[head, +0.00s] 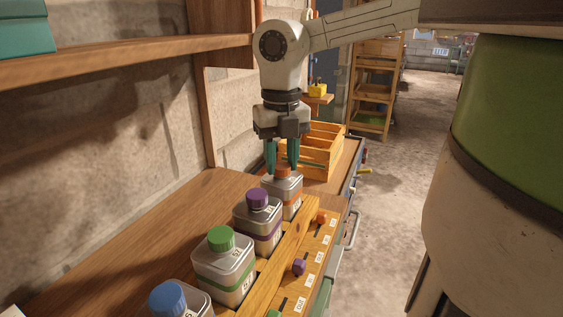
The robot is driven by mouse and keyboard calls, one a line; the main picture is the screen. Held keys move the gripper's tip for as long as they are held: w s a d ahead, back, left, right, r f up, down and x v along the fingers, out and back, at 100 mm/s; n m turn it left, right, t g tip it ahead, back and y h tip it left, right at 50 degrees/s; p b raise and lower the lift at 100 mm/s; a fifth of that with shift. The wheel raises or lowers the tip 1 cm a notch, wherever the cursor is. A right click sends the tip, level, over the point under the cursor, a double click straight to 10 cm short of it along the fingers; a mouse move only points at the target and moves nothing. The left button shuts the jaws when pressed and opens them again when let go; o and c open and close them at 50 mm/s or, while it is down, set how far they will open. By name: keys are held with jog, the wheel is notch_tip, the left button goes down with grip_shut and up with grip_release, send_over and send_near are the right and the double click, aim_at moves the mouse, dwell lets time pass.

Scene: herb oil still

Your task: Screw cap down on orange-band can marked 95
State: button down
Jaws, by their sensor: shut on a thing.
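The orange-band can (289,191) stands on the wooden counter, at the far end of a row of cans. Its orange cap (282,172) sits at the can's mouth. My gripper (282,168) points straight down over this can, its teal fingers on either side of the cap and shut on it. The fingers hide part of the cap, so I cannot tell how far down it is on the thread. The number on this can is too small to read.
Nearer stand cans with a purple cap (257,199), a green cap (221,239) and a blue cap (167,298). A wooden rail with coloured knobs (299,266) runs along their right. A wooden crate (312,152) stands behind. A shelf (120,60) hangs at left.

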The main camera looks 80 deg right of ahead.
jog(key=shift+a, duration=0.1)
jog(key=c, duration=0.7)
grip_release()
jog(key=shift+o, duration=0.2)
jog(key=shift+c, duration=0.4)
